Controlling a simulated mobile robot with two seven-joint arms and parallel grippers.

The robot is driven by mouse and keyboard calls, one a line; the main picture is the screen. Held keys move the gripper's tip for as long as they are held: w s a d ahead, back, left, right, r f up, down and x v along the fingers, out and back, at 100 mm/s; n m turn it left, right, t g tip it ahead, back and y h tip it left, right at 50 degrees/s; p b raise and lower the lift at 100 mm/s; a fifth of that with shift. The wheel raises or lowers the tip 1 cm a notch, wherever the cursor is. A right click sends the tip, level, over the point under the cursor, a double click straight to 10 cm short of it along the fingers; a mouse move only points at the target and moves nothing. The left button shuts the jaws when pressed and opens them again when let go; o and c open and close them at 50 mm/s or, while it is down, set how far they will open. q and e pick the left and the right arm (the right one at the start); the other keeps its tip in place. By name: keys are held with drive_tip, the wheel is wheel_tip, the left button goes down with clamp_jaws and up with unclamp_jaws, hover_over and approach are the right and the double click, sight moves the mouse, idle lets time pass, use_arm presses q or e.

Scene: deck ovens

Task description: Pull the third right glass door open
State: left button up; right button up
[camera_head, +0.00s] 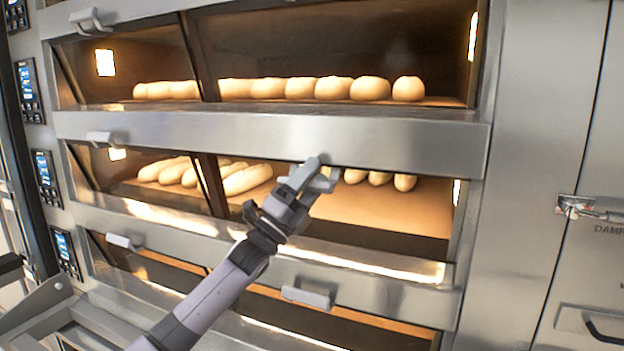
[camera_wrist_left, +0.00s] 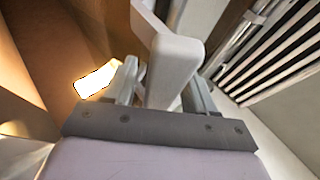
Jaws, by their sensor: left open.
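The right glass door (camera_head: 425,222) of the middle visible deck looks shut, with loaves behind it. My left gripper (camera_head: 312,175) is open at the top of this door, in front of the steel band. It covers the door's handle in the head view. In the left wrist view, the pale handle (camera_wrist_left: 172,65) stands between the open fingers of my left gripper (camera_wrist_left: 160,92). I cannot tell whether the fingers touch it. My right gripper is out of view.
The deck below has a right handle (camera_head: 305,296) and a left handle (camera_head: 122,242) standing out. The left door of the middle deck has its own handle (camera_head: 105,138). A steel cabinet with a latch (camera_head: 575,206) stands at the right. Control panels (camera_head: 45,175) line the left.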

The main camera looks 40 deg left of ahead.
use_arm(q)
clamp_jaws()
drive_tip(key=shift+r+n+y+p, duration=0.3)
drive_tip(key=shift+p, duration=0.5)
drive_tip(key=shift+s+n+g+y+p, duration=0.15)
drive_tip(key=shift+n+g+y+p, duration=0.4)
drive_tip(key=shift+p, duration=0.25)
